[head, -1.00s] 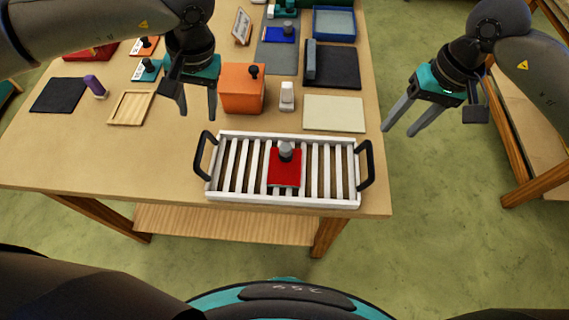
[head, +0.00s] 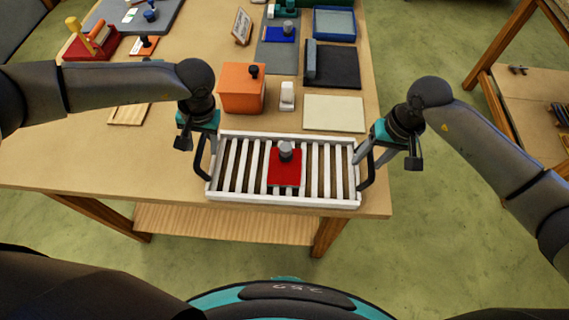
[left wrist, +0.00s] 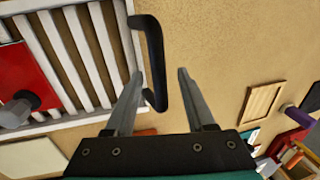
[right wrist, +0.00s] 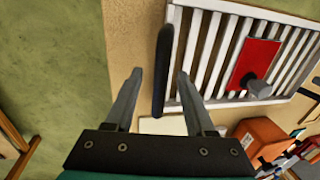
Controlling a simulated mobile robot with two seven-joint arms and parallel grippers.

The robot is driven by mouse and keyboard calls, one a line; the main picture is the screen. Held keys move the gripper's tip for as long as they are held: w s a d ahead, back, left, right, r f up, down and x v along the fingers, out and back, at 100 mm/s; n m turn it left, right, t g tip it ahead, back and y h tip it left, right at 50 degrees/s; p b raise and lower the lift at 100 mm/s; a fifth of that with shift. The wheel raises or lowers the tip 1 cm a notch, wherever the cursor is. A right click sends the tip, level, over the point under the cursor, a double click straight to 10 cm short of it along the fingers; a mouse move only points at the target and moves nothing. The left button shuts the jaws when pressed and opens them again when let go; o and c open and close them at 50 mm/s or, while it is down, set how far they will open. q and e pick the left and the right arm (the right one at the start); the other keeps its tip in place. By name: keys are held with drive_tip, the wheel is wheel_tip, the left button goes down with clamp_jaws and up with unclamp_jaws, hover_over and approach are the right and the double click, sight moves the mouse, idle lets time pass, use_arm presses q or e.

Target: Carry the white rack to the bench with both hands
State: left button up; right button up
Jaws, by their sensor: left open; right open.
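The white slatted rack (head: 285,199) lies flat near the front edge of the wooden table, with a black handle at each end. A red block (head: 284,177) with a grey knob sits on its slats. My left gripper (head: 200,152) is open at the left handle; in the left wrist view (left wrist: 160,74) the black handle (left wrist: 154,50) lies between the spread fingers. My right gripper (head: 367,160) is open at the right handle; in the right wrist view (right wrist: 160,74) that handle (right wrist: 163,60) stands between the fingers. Neither gripper is closed on a handle.
Behind the rack are an orange box (head: 241,90), a small white item (head: 287,96) and a cream panel (head: 334,113). A second wooden bench (head: 528,115) stands at the right, across green floor.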

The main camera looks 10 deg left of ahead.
use_arm(q)
clamp_jaws()
use_arm(e)
clamp_jaws()
idle(1.1)
use_arm(q)
drive_tip(key=shift+w+r, duration=0.15)
drive_tip(key=shift+w, duration=0.05)
use_arm(e)
drive_tip(key=shift+w+r, duration=0.2)
